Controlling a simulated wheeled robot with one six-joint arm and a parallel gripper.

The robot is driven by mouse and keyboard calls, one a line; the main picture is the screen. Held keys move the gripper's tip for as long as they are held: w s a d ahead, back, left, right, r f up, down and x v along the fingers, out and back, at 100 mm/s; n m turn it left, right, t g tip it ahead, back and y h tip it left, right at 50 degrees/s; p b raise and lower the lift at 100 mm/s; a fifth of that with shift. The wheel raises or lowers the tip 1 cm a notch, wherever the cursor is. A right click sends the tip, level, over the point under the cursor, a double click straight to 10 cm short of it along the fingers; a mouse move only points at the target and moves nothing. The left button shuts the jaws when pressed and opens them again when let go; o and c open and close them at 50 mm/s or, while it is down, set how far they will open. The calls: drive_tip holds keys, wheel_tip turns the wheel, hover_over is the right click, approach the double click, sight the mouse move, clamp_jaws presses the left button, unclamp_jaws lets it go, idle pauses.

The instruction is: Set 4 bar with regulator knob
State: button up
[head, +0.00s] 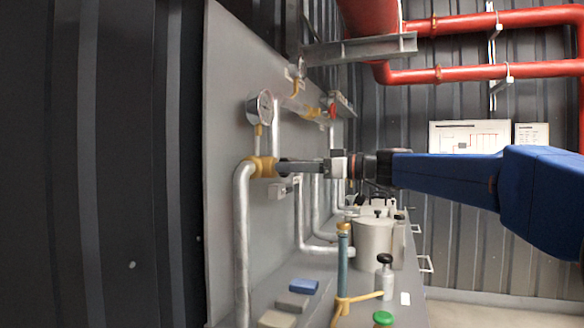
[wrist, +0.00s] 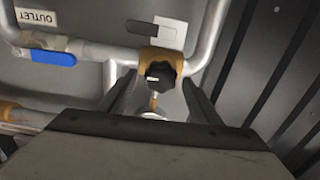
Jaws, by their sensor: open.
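The black regulator knob (wrist: 160,75) sits on a brass regulator body (wrist: 166,57) in the middle of the wrist view. My gripper (wrist: 157,82) is open, with one finger on each side of the knob and a visible gap to each. In the wrist view the gauge is mostly hidden behind my gripper.
A blue lever handle (wrist: 53,58) and an OUTLET label (wrist: 36,17) are beside the regulator. Grey pipes (head: 242,230) run down the panel.

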drive_tip(key=shift+a, duration=0.3)
drive_tip(key=c, duration=1)
drive_tip(key=shift+c, duration=0.2)
